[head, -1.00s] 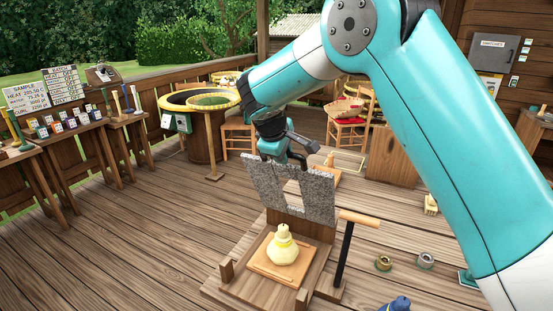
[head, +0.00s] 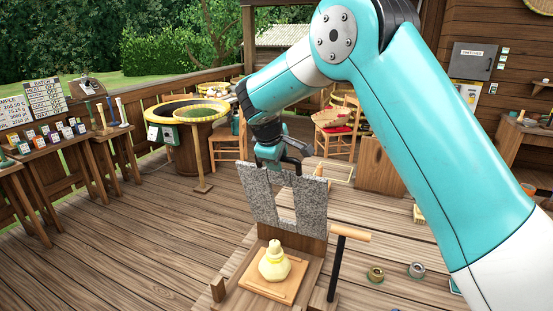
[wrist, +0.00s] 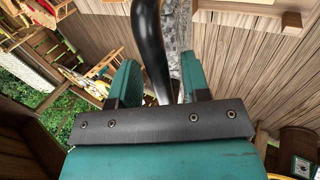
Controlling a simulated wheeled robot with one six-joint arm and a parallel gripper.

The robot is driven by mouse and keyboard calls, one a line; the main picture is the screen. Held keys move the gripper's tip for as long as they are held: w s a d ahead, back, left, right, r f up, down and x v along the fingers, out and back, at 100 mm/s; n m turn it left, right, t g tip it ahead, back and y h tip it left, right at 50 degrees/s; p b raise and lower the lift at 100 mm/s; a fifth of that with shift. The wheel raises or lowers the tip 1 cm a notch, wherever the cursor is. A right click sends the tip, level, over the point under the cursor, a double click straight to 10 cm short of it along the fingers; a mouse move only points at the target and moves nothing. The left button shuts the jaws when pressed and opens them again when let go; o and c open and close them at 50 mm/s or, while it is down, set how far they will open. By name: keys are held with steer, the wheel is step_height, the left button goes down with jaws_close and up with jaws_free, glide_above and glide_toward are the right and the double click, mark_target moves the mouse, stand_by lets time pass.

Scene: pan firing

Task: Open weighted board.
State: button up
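The weighted board is a speckled grey slab (head: 261,205) with a rectangular opening, standing nearly upright at the back of a wooden base (head: 226,290). A pale yellow tied bundle (head: 274,263) sits on a small wooden square (head: 262,288) in front of it. My gripper (head: 274,165) is at the slab's top edge. In the wrist view, a curved black handle (wrist: 150,45) runs between my gripper's two green fingers (wrist: 160,72), with the slab edge (wrist: 178,40) beside it. The fingers are apart, but whether they press on the handle is unclear.
A post with a wooden crossbar (head: 350,235) stands just right of the base. Two small rings (head: 375,274) (head: 416,270) lie on the deck farther right. A round yellow-rimmed tub (head: 187,113) and chairs stand behind. The deck at left is mostly clear.

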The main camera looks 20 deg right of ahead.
steer(key=b+v, duration=0.2)
steer(key=v, duration=1.5)
steer(key=shift+s, duration=0.2)
steer(key=s+a+f+g+y+b, duration=0.1)
steer(key=s+a+f+y+b, duration=0.1)
steer(key=s+f, duration=0.4)
steer(key=s+a+f+m+g+y+b, duration=0.1)
steer(key=s+a+f+y+b, duration=0.2)
steer(key=s+f, duration=0.4)
steer(key=s+a+f+g+y+b, duration=0.2)
steer(key=s+f, duration=0.5)
steer(key=s, duration=1.3)
steer(key=y+b, duration=0.1)
steer(key=b, duration=0.1)
steer(key=shift+s+a+m+y+b, duration=0.15)
steer(key=shift+a+m+y+b, duration=0.15)
steer(key=shift+a, duration=0.05)
